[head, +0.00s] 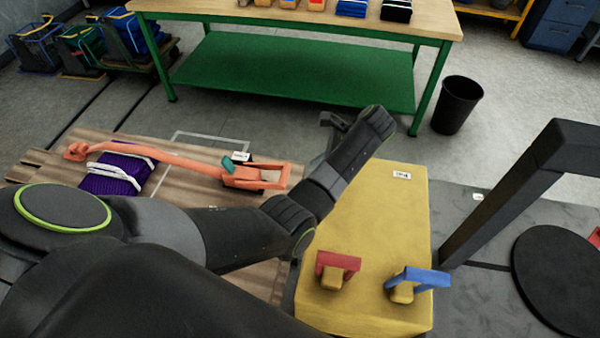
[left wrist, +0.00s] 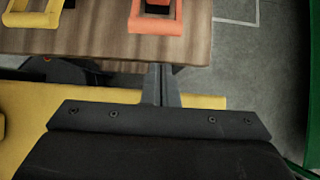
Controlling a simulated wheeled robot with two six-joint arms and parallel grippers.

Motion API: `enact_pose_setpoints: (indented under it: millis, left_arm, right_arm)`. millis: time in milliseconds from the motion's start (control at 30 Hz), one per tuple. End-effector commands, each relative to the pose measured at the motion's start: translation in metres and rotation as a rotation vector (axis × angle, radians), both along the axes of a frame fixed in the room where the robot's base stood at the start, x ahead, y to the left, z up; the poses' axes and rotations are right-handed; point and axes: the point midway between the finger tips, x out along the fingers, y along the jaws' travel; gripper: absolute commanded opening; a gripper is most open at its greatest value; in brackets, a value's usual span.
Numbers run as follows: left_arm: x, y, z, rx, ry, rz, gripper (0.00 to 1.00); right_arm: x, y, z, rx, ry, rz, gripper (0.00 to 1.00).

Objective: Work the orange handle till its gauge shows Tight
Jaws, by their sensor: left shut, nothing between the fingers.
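The orange handle (head: 165,157) is a long bar lying across a purple strapped bundle (head: 112,175) on a wooden pallet. Its right end is an orange frame (head: 268,177), and an orange frame end shows at the top of the left wrist view (left wrist: 157,24). A small teal piece and a white label (head: 241,156) sit by the frame. No gauge reading can be made out. My left gripper (head: 331,119) is shut and empty, to the right of the orange frame and apart from it. Its closed fingers show in the left wrist view (left wrist: 161,84). My right gripper is not in view.
A yellow box (head: 385,215) with a red handle (head: 338,262) and a blue handle (head: 420,278) stands beside the pallet. A yellow frame (left wrist: 35,18) shows in the left wrist view. A green-framed table (head: 290,72) and black bin (head: 458,105) stand behind.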

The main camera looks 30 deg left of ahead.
Motion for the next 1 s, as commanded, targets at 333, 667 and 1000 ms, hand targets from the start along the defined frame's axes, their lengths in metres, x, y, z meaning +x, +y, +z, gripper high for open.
enact_pose_setpoints:
  millis: [333, 667, 1000]
  left_arm:
    - [-0.006, 0.022, -0.036, 0.0, 0.0, 0.001, 0.0]
    - [-0.013, 0.051, -0.069, 0.001, 0.002, 0.0, 0.0]
    - [-0.015, 0.058, -0.08, -0.001, 0.0, 0.0, 0.0]
  right_arm:
    - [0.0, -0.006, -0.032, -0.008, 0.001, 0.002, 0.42]
    - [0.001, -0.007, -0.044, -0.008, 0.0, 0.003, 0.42]
    - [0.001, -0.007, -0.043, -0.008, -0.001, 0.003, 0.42]
